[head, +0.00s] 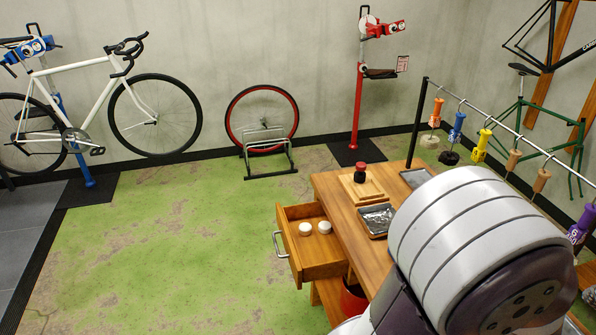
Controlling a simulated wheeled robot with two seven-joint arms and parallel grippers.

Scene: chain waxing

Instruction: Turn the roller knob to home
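I cannot make out a part that is clearly the roller knob. A small dark red and black round object (360,172) stands upright on a wooden board (366,190) on the wooden workbench (335,195). It is too small to tell whether it is a knob, or which way it is turned. A large grey and white link of my own arm covers the lower right and hides much of the bench. Neither of my grippers shows in the head view.
The bench drawer (309,262) is pulled open with two white round pieces inside. A foil-lined tray (377,220) lies by the board. Coloured items hang from a metal rail (505,130). A red bucket (354,300) is under the bench. The green floor (170,260) at left is clear.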

